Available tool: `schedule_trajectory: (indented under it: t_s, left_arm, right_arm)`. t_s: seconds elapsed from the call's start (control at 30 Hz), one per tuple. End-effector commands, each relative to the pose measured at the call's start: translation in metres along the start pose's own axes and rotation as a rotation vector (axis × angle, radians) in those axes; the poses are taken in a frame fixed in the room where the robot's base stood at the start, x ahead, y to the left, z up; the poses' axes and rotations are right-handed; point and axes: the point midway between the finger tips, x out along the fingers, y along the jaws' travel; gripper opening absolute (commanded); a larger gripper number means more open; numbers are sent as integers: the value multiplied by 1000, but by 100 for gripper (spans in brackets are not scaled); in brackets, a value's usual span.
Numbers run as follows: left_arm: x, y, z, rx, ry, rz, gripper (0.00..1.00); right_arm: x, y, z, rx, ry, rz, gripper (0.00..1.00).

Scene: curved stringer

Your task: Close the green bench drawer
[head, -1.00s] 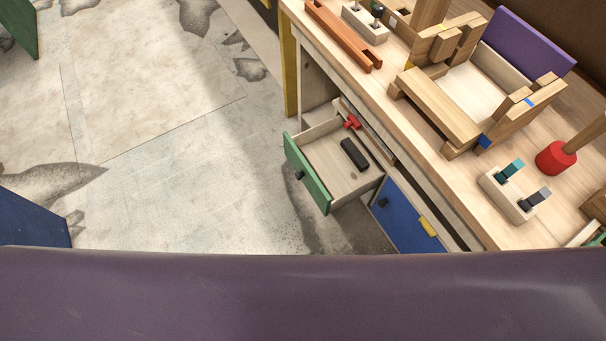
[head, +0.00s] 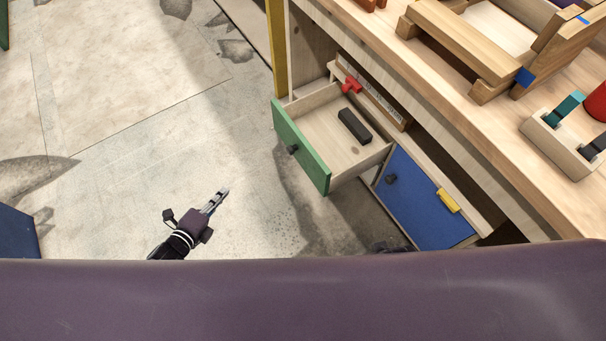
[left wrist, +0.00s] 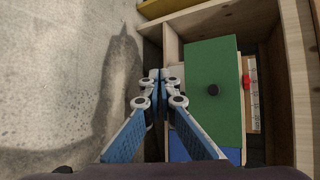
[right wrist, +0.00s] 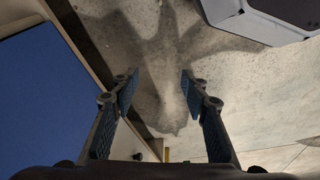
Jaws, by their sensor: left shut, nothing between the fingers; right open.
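The green bench drawer (head: 301,146) stands pulled out from the bench in the head view, with a dark knob (head: 293,149) on its front. In the left wrist view the green front (left wrist: 214,95) shows just right of the shut fingers (left wrist: 160,76). My right gripper (right wrist: 157,75) is open and empty in the right wrist view, low beside a blue panel.
A blue drawer front (head: 420,199) with a dark knob and a yellow piece (head: 448,201) is right of the green drawer. The bench top (head: 455,100) carries a wooden frame and a block with pegs (head: 561,143). Floor left of the drawer is clear.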

Motion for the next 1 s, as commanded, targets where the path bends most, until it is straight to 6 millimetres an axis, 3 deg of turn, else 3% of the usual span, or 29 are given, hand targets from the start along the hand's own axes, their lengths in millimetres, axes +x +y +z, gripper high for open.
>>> schedule_trajectory:
  t_s: [0.03, 0.17, 0.3, 0.43, 0.6, 0.73, 1.0]
  left_arm:
    - [16, -6, -4, 150, 27, -80, 0]
    - [27, -51, -20, 555, 79, -294, 0]
    - [23, -87, -49, 947, 96, -520, 0]
    - [11, -107, -75, 1205, 87, -688, 0]
    - [0, -120, -91, 1366, 69, -799, 0]
    - [2, -127, -96, 1388, 64, -815, 0]
    - [38, -151, -119, 1384, 63, -813, 0]
  right_arm:
    - [9, 0, -7, 2, 19, 1, 42]
    - [-12, 2, -25, 6, 51, 5, 42]
    - [-40, 4, -32, 10, 81, 10, 42]
    - [-64, 5, -32, 12, 99, 13, 42]
    - [-82, 5, -30, 13, 110, 15, 42]
    - [-87, 5, -31, 13, 114, 15, 42]
    - [-86, 5, -40, 11, 146, 14, 42]
